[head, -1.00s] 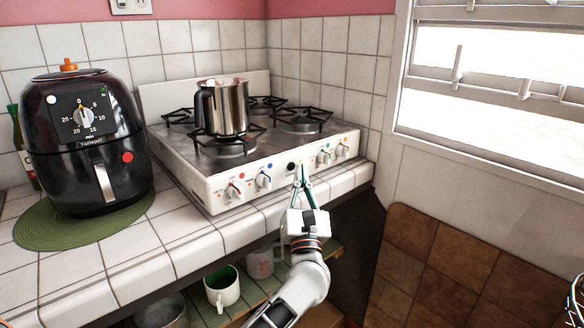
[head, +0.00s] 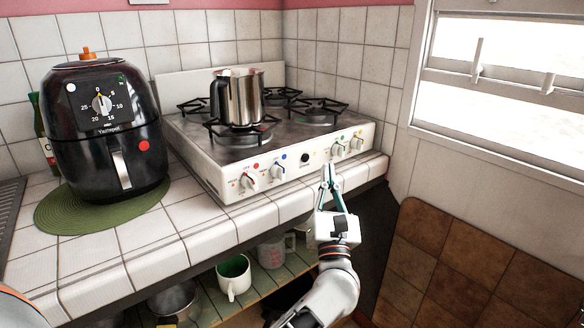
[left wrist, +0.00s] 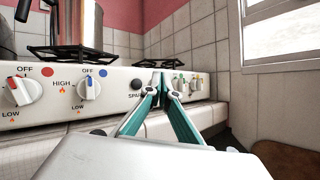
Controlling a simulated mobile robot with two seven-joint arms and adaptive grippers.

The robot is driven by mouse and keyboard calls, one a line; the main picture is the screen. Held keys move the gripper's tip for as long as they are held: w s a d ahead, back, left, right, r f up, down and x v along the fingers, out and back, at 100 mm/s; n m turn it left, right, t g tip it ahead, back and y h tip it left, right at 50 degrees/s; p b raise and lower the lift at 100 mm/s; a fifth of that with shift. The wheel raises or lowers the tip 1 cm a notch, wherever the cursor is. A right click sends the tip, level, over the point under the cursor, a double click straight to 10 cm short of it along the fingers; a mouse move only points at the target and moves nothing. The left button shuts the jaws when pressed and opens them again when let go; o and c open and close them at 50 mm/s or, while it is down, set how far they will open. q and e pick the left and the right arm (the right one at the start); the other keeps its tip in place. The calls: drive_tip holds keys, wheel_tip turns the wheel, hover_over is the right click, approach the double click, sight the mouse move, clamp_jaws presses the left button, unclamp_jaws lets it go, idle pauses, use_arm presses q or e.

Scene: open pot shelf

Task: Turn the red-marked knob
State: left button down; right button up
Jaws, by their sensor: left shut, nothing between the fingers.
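The red-marked knob (head: 248,181) is the leftmost knob on the white stove's front panel, with a red dot above it. It also shows at the left of the left wrist view (left wrist: 20,91), with the dot and the word OFF above and LOW below. My left gripper (head: 328,169) is shut and empty. Its fingertips are in front of the right half of the panel, well to the right of the red-marked knob. In the left wrist view the fingertips (left wrist: 160,79) meet and partly cover the panel between the black button and the green-marked knob. My right gripper is not in view.
The blue-marked knob (head: 277,172) sits beside the red one, then a black button (head: 305,157). A metal pitcher (head: 238,100) stands on the front left burner. A black air fryer (head: 106,135) stands left on a green mat (head: 60,222). Mugs sit on the shelf below.

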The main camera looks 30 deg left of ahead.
use_arm(q)
drive_tip(key=s+a+f+m, duration=0.1)
drive_tip(key=s+a+m, duration=0.1)
drive_tip(key=s, duration=0.1)
drive_tip(key=s+a+f+m, duration=0.1)
drive_tip(key=s+f, duration=0.1)
drive_tip(key=s, duration=0.2)
drive_tip(key=s+a+f+m+h, duration=0.1)
drive_tip(key=s+a+m, duration=0.1)
drive_tip(key=s, duration=0.1)
drive_tip(key=shift+s+a+f+m+g, duration=0.3)
drive_tip(key=shift+s+a+f+g, duration=0.05)
drive_tip(key=shift+g, duration=0.05)
drive_tip(key=m+h, duration=0.2)
drive_tip(key=m, duration=0.6)
approach(249, 189)
drive_tip(key=shift+g, duration=0.4)
drive_tip(key=x, duration=0.7)
drive_tip(key=shift+s+r, duration=0.1)
